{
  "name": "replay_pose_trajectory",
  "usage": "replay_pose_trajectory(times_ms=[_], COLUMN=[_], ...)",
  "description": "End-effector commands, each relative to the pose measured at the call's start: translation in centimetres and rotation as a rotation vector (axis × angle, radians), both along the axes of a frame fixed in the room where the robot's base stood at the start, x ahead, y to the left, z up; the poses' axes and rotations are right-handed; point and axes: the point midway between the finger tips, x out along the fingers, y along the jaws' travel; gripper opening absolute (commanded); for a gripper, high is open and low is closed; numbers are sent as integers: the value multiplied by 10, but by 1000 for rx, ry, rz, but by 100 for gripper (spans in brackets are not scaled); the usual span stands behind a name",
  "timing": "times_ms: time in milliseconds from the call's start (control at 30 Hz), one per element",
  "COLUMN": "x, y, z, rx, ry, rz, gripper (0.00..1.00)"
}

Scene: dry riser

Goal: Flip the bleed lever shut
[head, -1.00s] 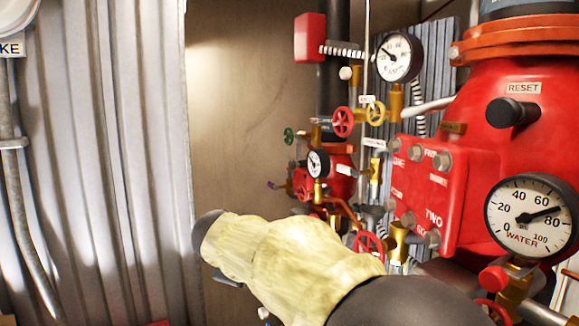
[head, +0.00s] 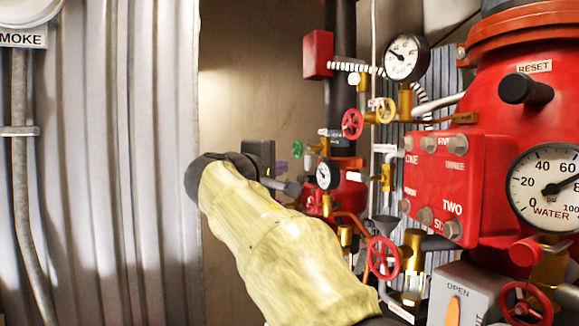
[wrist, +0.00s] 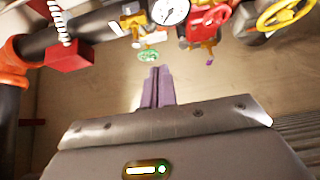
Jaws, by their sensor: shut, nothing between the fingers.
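My gripper (wrist: 153,74) shows in the wrist view with its two purple-grey fingers together and nothing between them. The tips point toward a green handwheel (wrist: 148,56) and appear apart from it. A small purple lever-like piece (wrist: 210,62) hangs below a brass fitting, right of the fingers; it may be the bleed lever, but no label on it is readable. In the head view my pale-sleeved arm reaches toward the far pipework, and its dark end covers part of that area. Whether the lever shows there, I cannot tell.
A red valve body (head: 500,130) with a water gauge (head: 545,188) crowds the right. Red handwheels (head: 383,258) and brass pipes stand before it. An orange handle (head: 453,310) sits under an OPEN label. Corrugated wall (head: 130,160) fills the left.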

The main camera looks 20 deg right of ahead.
Motion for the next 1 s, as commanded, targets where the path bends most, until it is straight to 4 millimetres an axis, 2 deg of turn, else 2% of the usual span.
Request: replay_pose_trajectory(times_ms=[433, 600, 1000], x=[45, 58, 62], y=[-54, -69, -73], z=[4, 2, -1], rx=[0, 0, 2], ry=[5, 3, 1], rz=[-5, -3, -1], gripper=[0, 0, 0])
